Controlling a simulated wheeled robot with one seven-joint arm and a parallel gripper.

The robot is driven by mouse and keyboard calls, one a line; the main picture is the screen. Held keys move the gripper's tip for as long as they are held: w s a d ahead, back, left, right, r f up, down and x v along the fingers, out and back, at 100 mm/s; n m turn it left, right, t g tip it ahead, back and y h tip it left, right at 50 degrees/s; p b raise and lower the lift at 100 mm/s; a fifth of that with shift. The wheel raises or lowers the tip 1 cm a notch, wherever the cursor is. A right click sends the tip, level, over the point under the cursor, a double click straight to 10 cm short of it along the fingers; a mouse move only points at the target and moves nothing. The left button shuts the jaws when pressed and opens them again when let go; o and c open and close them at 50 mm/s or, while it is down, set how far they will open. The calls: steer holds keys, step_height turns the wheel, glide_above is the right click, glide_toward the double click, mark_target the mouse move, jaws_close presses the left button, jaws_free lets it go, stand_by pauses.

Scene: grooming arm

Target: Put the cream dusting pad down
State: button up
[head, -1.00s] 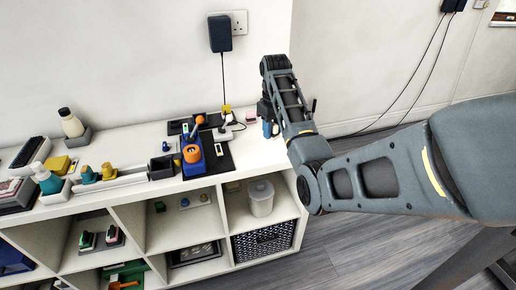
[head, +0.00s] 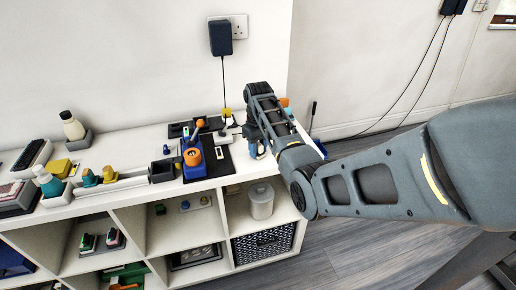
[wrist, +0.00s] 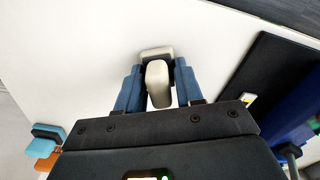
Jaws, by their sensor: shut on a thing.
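The cream dusting pad (wrist: 157,84) is between the blue fingers of my gripper (wrist: 157,92) in the wrist view. The fingers are shut on it from both sides. A second cream part with a dark edge shows just beyond it. White shelf top (wrist: 75,75) lies behind and below the pad. I cannot tell whether the pad touches the surface. In the head view my gripper (head: 258,150) is low over the right end of the white shelf top (head: 232,186), right of the black mat. The pad cannot be made out clearly there.
A black mat (head: 219,166) with a blue stand (head: 194,162) and orange ring lies left of my gripper. A teal and orange thing (wrist: 46,138) is at the left of the wrist view. The shelf's right end and front edge are close by. A wall stands behind.

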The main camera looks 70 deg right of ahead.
mark_target(258, 143)
steer(key=shift+f, duration=0.1)
steer(key=o, duration=1)
step_height(258, 143, up, 12)
steer(key=shift+r+p, duration=0.15)
steer(key=shift+p, duration=0.25)
